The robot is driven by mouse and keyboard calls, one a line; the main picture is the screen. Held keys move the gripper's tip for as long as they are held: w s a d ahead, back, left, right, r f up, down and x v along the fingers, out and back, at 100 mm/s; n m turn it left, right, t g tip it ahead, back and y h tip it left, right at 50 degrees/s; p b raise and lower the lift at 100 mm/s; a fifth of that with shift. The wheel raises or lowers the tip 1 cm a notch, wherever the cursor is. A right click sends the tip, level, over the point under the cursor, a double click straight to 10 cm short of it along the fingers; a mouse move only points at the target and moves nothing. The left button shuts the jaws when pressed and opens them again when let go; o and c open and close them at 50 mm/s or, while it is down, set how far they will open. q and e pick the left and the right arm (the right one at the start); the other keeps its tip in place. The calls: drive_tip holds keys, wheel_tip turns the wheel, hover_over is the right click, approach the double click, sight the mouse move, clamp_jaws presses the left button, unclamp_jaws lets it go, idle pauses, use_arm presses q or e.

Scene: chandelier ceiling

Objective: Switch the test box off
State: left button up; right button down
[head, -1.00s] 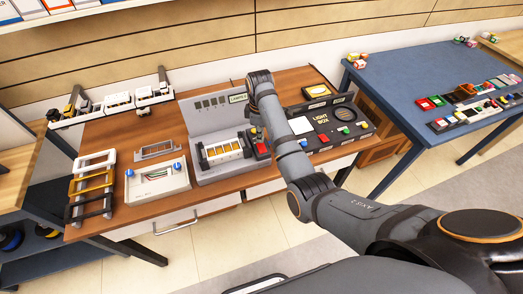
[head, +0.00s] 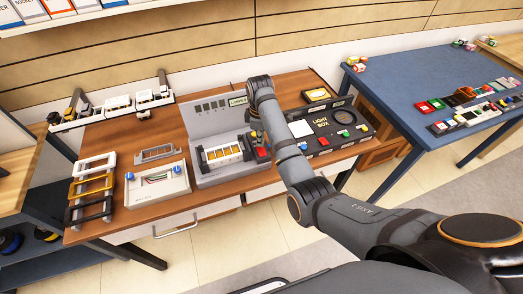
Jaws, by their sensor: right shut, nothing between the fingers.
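A grey box with an upright back panel and a label partly behind my arm, which looks like the test box (head: 207,128), stands mid-bench. On its base is a framed row of amber lamps (head: 223,154). A red button (head: 263,152) sits at the right of its base. My right arm reaches in from the lower right and bends down at the wrist over the box's right side. My right gripper (head: 256,136) is shut and empty, close above the red button area; contact cannot be told. The arm hides part of the box's right end. My left gripper is not in view.
A dark light box (head: 322,122) with buttons stands right of my forearm. A white box with blue knobs (head: 158,185) and a rack of coloured frames (head: 92,187) are on the left. A blue table (head: 400,70) with small parts is at right.

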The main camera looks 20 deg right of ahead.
sight(260, 148)
drive_tip(key=shift+f, duration=1.05)
idle(0.7)
wheel_tip(260, 148, up, 7)
drive_tip(key=p, duration=0.9)
drive_tip(key=shift+r, duration=0.15)
